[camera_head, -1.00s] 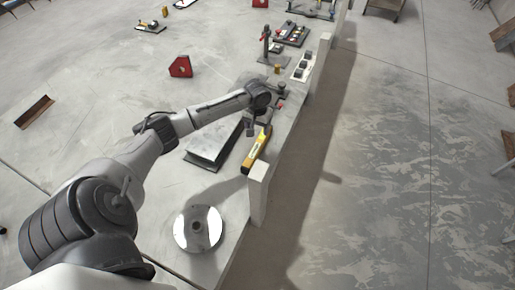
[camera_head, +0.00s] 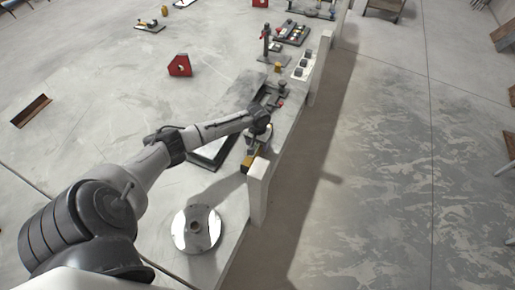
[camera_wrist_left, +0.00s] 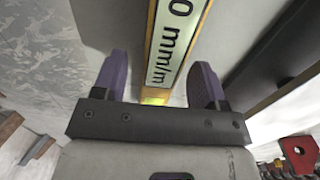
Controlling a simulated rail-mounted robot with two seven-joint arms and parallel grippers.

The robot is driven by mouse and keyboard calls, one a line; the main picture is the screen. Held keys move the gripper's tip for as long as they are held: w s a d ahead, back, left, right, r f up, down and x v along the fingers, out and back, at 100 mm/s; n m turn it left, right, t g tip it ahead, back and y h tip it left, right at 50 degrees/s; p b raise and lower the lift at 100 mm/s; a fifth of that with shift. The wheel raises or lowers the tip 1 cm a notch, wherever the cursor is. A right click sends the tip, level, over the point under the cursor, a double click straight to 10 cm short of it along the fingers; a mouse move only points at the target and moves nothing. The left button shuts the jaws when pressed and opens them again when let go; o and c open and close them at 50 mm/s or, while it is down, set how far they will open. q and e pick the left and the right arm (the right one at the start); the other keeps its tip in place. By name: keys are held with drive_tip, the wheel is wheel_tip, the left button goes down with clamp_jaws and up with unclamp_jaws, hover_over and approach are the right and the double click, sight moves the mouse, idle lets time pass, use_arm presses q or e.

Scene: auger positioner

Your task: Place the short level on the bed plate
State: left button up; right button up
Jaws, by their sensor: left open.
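The short level, a yellow bar with a pale label, lies on the work surface beside a low pale post in the head view (camera_head: 248,161); my gripper partly covers it. In the left wrist view the level (camera_wrist_left: 178,40), with "0 mm/m" lettering, runs between the two purple fingers. My left gripper (camera_head: 257,139) is above the level; in the wrist view its fingers (camera_wrist_left: 162,82) stand apart, one on each side of the bar, with gaps. A flat dark-edged plate (camera_head: 205,157), which looks like the bed plate, lies left of the level, partly hidden by my arm. My right gripper is not visible.
A shiny round disc (camera_head: 196,229) lies nearer the front. Pale posts (camera_head: 258,190) line the right edge of the surface. A red block (camera_head: 180,66) and a brown angle piece (camera_head: 31,111) lie farther left, with bare surface between.

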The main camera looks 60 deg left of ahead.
use_arm(q)
drive_tip(key=shift+f, duration=0.4)
drive_tip(key=shift+c, duration=0.3)
clamp_jaws()
drive_tip(key=shift+w+d+r+p, duration=0.1)
drive_tip(key=shift+r+p, duration=0.25)
drive_tip(key=shift+r, duration=0.85)
drive_tip(key=shift+d+r+p, duration=0.1)
drive_tip(key=shift+r+p, duration=0.25)
drive_tip(key=shift+r, duration=0.85)
drive_tip(key=w+d+r+m+p, duration=0.1)
drive_tip(key=w+d+r+m, duration=0.2)
drive_tip(key=d+r, duration=1)
drive_tip(key=w+d+r+m+p, duration=0.15)
drive_tip(key=w+d+r, duration=0.25)
drive_tip(key=d+r, duration=0.95)
drive_tip(key=s+d+r+m+p, duration=0.1)
drive_tip(key=s+r+p, duration=0.3)
drive_tip(key=r+p, duration=0.4)
drive_tip(key=s+d+r+p, duration=0.3)
drive_tip(key=s+r+p, duration=0.2)
drive_tip(key=r+p, duration=0.4)
drive_tip(key=s+d+r+m+p, duration=0.1)
drive_tip(key=s+d+r+p, duration=0.1)
drive_tip(key=s+r+p, duration=0.3)
wheel_tip(320, 180, up, 5)
drive_tip(key=p, duration=0.4)
drive_tip(key=shift+d+r+m, duration=0.2)
drive_tip(key=shift+d+m, duration=0.15)
drive_tip(key=shift+d, duration=0.05)
